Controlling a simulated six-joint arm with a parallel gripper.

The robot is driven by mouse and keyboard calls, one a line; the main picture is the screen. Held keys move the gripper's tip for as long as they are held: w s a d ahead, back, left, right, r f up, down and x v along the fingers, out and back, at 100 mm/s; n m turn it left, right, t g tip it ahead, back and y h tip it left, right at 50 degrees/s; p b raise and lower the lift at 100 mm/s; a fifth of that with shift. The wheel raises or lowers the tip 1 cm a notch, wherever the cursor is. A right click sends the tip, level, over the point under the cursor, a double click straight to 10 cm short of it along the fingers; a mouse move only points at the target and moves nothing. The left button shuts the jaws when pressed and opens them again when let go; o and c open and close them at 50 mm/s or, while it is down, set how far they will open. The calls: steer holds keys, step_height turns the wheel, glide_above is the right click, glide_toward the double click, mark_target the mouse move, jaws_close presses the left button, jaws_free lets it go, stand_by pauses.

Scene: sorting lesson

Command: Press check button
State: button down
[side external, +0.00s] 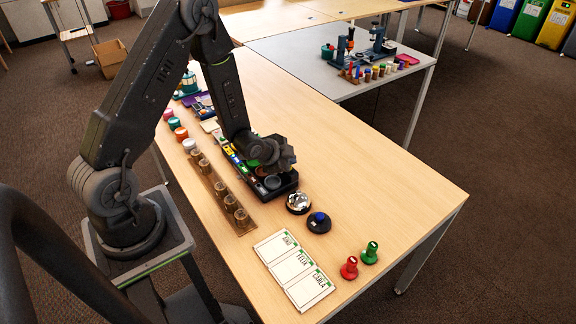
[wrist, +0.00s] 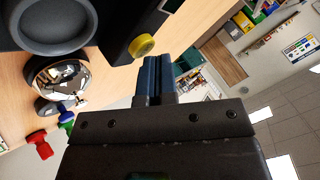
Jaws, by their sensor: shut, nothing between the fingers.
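A round black base with a blue knob (side external: 319,222) sits on the table, and it looks like a push button. A silver dome like a desk bell (side external: 298,203) stands just beside it, on the arm's side. I cannot tell from any label which is the check button. In the wrist view the silver dome (wrist: 62,76) is at the left, with the blue knob (wrist: 66,119) partly showing below it. My gripper (side external: 288,158) is shut and empty, above the end of a black tray, apart from both. Its closed fingers (wrist: 158,76) show in the wrist view.
The black tray (side external: 284,187) has round wells. Three white cards (side external: 295,270) lie near the table's front edge, with a red stamp (side external: 349,267) and a green stamp (side external: 370,253) beside them. The table's right side is clear.

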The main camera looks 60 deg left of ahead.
steer(key=shift+r, duration=0.6)
steer(key=shift+r, duration=0.1)
steer(key=shift+r, duration=2.45)
step_height(320, 180, up, 9)
steer(key=s+d+n, duration=0.2)
steer(key=s+d+r+n+g, duration=0.1)
steer(key=s+d+r+n, duration=0.1)
steer(key=s, duration=0.4)
steer(key=s+d+r+n+g, duration=0.1)
steer(key=s+d+r+n, duration=0.1)
steer(key=s+d+r, duration=0.2)
steer(key=s+d+r+n+g+h, duration=0.1)
steer(key=s+d+r, duration=0.2)
steer(key=s+r, duration=0.5)
steer(key=shift+s+d+r+n+g, duration=0.2)
steer(key=shift+s+d+n+g, duration=0.15)
steer(key=shift+s, duration=0.7)
